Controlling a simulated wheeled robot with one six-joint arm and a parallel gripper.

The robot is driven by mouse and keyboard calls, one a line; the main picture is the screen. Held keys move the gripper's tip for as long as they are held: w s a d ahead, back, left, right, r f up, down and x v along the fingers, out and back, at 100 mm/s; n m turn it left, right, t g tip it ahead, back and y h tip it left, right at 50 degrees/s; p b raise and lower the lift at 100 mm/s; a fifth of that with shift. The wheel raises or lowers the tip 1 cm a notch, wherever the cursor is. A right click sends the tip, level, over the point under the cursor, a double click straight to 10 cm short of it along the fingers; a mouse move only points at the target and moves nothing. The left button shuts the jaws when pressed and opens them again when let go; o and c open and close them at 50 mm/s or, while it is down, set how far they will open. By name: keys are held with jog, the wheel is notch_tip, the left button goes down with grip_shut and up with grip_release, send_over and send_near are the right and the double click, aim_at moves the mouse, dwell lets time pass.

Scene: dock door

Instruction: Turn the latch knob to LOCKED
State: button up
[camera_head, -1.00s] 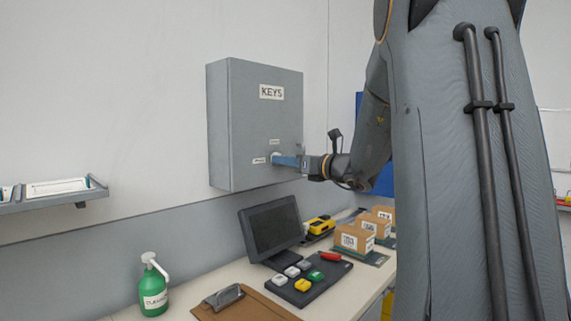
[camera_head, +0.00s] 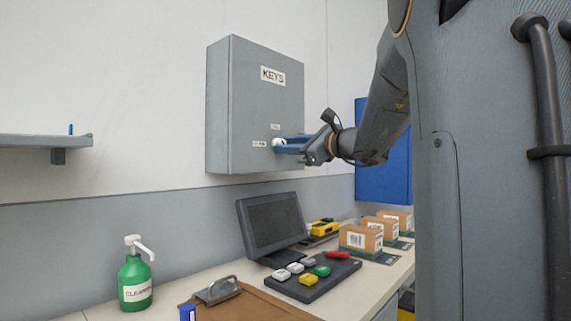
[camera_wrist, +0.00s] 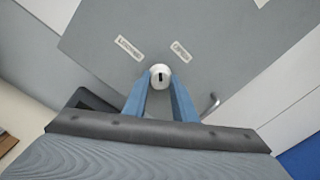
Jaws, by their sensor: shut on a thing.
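The latch knob (camera_wrist: 160,73) is a small pale round knob with a dark slot, on the front of the grey KEYS cabinet (camera_head: 254,105). In the head view the knob (camera_head: 278,143) shows just at my fingertips. My gripper (camera_wrist: 160,82) has its two blue fingers shut on either side of the knob; in the head view the gripper (camera_head: 284,144) reaches in from the right. Two small white labels, one (camera_wrist: 130,47) and another (camera_wrist: 180,51), sit beside the knob. Their text is too blurred to read surely. I cannot tell which label the slot points to.
A blue cabinet (camera_head: 384,170) hangs behind my arm. A wall shelf (camera_head: 45,141) is at left.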

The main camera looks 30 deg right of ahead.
jog(key=n+b, duration=0.9)
jog(key=b, duration=0.5)
jog(key=shift+n, duration=0.3)
jog(key=o, duration=1)
jog(key=shift+o, duration=0.2)
jog(key=v, duration=0.7)
jog(key=shift+s+d, duration=0.2)
jog(key=shift+s, duration=0.15)
